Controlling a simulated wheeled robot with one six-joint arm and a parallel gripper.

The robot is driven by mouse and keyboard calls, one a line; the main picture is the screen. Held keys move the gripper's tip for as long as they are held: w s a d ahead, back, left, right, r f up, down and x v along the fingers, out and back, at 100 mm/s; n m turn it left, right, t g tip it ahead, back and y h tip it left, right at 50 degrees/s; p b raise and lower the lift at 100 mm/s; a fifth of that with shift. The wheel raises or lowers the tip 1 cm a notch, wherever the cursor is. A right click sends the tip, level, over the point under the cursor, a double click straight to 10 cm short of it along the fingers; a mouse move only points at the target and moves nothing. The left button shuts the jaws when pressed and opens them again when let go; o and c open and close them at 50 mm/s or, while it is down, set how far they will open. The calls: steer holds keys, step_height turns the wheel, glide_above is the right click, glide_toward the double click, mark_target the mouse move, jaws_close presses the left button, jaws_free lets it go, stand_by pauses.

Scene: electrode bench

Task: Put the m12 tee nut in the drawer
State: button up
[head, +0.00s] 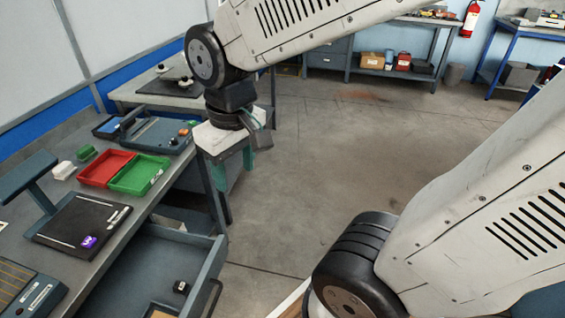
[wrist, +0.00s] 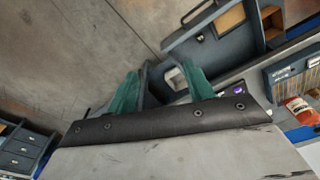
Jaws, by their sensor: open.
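The open drawer (head: 213,262) juts out from under the bench at the lower left of the head view; it also shows at the top of the wrist view (wrist: 188,49). A small dark piece (head: 181,287) lies inside it. A small purple piece with a white mark (head: 89,242) sits on the black plate on the bench. No label is readable, so I cannot tell for sure which piece is the m12 tee nut. My gripper (head: 233,170), with teal fingers, is open and empty, in the air beside the bench, beyond the drawer. Its spread fingers show in the wrist view (wrist: 162,88).
On the bench stand a red tray (head: 105,168), a green tray (head: 139,174), a blue-grey case (head: 157,135) and a black plate with an upright stand (head: 75,222). A wooden-coloured piece lies in the drawer's near part. The floor (head: 310,170) to the right is clear.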

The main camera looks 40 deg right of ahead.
steer(key=s+d+r+m, duration=0.1)
steer(key=s+d+r, duration=0.2)
steer(key=s, duration=0.5)
steer(key=shift+s+d+r+m, duration=0.3)
steer(key=shift+s+r+m, duration=0.1)
steer(key=shift+r, duration=0.05)
